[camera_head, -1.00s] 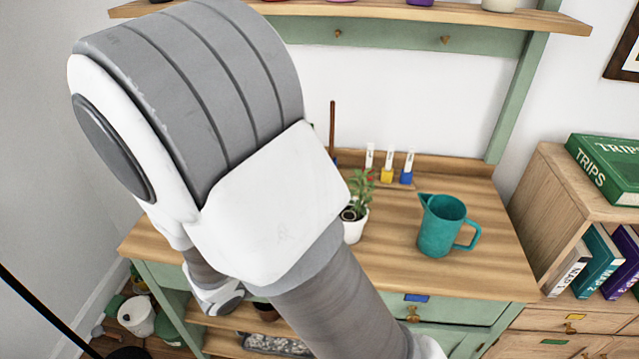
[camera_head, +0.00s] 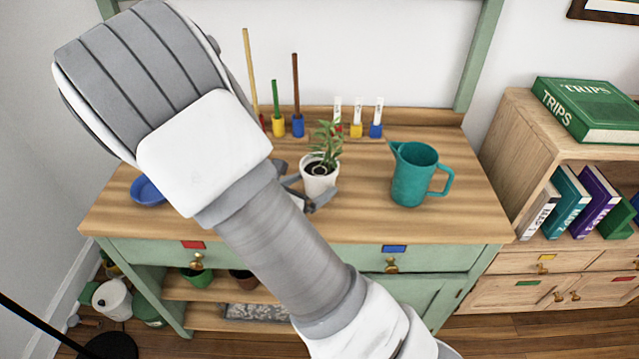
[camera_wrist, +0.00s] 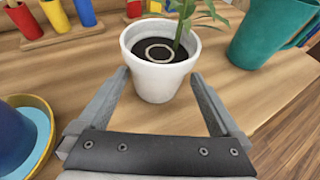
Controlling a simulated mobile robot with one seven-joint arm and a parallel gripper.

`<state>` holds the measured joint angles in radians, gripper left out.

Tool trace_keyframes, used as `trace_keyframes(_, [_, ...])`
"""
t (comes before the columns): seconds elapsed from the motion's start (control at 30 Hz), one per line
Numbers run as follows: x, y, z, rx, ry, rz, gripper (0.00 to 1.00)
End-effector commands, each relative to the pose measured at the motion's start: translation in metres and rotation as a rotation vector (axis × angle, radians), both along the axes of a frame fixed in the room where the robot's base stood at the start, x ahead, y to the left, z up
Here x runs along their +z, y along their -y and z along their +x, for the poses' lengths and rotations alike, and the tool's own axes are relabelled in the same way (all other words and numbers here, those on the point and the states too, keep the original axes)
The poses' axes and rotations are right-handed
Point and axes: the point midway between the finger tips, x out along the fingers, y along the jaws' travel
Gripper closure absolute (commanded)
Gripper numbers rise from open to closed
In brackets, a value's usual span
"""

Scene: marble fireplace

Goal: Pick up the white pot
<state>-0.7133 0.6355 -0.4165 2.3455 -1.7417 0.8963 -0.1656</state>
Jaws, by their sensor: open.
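The white pot (camera_head: 318,181) stands upright on the wooden tabletop and holds dark soil and a green leafy plant. It also shows in the wrist view (camera_wrist: 160,72), at the top middle. My gripper (camera_wrist: 162,85) is open, with one finger on each side of the pot's near part. A small gap seems to show between each finger and the pot. In the head view my gripper (camera_head: 306,196) is low at the pot, mostly hidden behind my arm.
A teal pitcher (camera_head: 412,175) stands right of the pot. Behind are several coloured holders with sticks and labels, including a blue one (camera_head: 297,126). A blue dish (camera_head: 146,190) lies at left. The table's front right (camera_head: 440,225) is clear.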

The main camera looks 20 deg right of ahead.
Motion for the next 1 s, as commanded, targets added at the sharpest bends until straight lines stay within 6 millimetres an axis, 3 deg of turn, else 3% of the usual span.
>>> trace_keyframes(0.3, [-0.021, 0.030, 0.026, -0.003, 0.002, -0.001, 0.00])
trace_keyframes(0.6, [-0.021, 0.034, 0.029, -0.001, 0.001, 0.000, 0.00])
trace_keyframes(1.0, [-0.021, 0.033, 0.029, 0.000, 0.001, 0.000, 0.70])
